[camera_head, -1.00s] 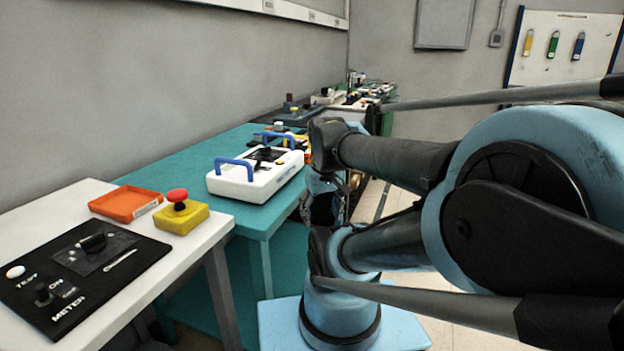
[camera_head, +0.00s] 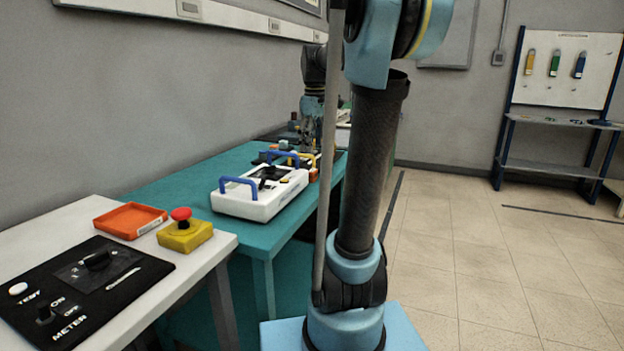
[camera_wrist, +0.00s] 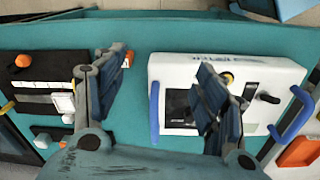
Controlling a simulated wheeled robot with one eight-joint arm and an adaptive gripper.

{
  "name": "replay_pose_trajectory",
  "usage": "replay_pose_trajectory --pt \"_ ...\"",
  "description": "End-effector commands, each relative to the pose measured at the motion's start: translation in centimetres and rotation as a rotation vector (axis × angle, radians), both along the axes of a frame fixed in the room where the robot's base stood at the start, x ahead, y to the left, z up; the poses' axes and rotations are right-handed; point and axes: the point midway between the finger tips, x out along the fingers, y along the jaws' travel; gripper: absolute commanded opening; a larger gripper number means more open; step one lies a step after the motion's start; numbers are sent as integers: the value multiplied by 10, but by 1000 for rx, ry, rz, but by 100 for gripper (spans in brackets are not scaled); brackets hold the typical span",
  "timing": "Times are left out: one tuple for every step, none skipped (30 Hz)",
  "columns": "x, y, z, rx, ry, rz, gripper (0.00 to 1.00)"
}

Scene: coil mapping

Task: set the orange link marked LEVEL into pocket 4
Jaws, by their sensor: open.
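My gripper (camera_wrist: 165,80) is open and empty in the wrist view, its two dark fingers apart above the teal table. In the head view it hangs over the table's far part, partly hidden by my arm. I cannot make out an orange link marked LEVEL or a pocket numbered 4. A small orange piece (camera_wrist: 23,61) sits on the dark panel of a device at the left of the wrist view. I cannot tell whether it is a link or a knob.
A white case (camera_head: 262,203) with blue handles stands on the teal table (camera_head: 190,178); my right finger overlaps it in the wrist view. A white table holds an orange tray (camera_head: 128,221), a yellow box with a red button (camera_head: 184,236) and a black METER panel (camera_head: 130,292).

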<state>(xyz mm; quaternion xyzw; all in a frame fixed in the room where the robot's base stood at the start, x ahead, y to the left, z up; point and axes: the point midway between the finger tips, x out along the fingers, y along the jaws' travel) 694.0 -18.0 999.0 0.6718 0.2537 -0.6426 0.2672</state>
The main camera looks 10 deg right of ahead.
Motion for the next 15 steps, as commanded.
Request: replay_pose_trajectory --pt "16 -2 6 -1 7 29 65" --pt "23 -2 10 -1 11 48 65" --pt "34 -3 14 -1 16 74 65" --pt "41 -4 17 -3 19 91 65" --pt "48 -5 19 -3 23 109 65" --pt "58 -6 22 -3 26 131 65" --pt "63 -7 24 -3 30 146 65" --pt "69 -7 25 -3 34 160 65" --pt "75 -8 27 -3 37 177 65" --pt "80 -9 28 -2 39 188 65" --pt "83 -9 29 -3 41 197 65" --pt "87 -10 30 -2 43 208 65" --pt "90 -10 31 -3 44 214 65" --pt "92 -10 31 -2 45 219 65" --pt "93 -11 31 -2 46 223 65"
